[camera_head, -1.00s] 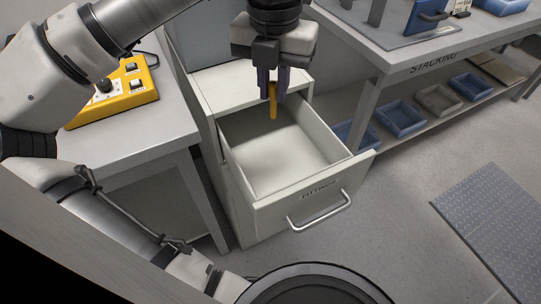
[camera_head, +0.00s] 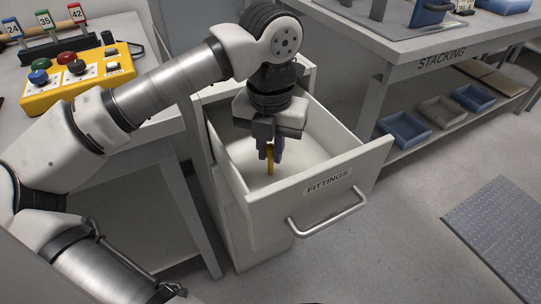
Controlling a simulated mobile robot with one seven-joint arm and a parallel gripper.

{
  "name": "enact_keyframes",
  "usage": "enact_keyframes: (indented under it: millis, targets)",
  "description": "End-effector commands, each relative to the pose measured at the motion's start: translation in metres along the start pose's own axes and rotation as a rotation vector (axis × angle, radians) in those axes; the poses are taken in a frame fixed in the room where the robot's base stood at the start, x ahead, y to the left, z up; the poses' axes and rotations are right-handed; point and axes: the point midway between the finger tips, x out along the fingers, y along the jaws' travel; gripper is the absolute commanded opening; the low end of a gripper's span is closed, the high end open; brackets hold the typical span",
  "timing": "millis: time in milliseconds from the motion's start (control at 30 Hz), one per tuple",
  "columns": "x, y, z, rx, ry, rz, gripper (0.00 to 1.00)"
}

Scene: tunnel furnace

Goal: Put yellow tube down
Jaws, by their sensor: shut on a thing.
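The yellow tube (camera_head: 270,164) is upright between the fingers of my gripper (camera_head: 270,152). My gripper is shut on it and points down inside the open drawer (camera_head: 345,160), which has a "FITTINGS" label on its front. The tube's lower end is close to the drawer's white floor; I cannot tell whether it touches. The drawer looks empty apart from the tube. My gripper and wrist hide the back part of the drawer.
A yellow control box (camera_head: 80,82) sits on the left bench. On the right, a bench marked "STACKING" (camera_head: 441,58) has blue trays (camera_head: 405,129) on its lower shelf. A ridged floor plate (camera_head: 500,225) lies at right.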

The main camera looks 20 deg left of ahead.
Motion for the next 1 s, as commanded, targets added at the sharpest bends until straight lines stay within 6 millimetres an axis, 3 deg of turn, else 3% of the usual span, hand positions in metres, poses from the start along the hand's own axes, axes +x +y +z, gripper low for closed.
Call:
enact_keyframes:
  millis: [400,433,567,867,1000]
  targets:
    - [0.007,0.000,0.000,0.000,-0.001,0.000,0.00]
    - [0.005,0.000,0.000,0.000,-0.001,0.000,0.20]
    - [0.005,0.000,0.000,0.000,-0.001,0.000,0.37]
    - [0.004,0.000,0.000,0.000,-0.001,0.000,0.38]
    - [-0.006,0.000,0.001,-0.001,-0.002,0.001,0.38]
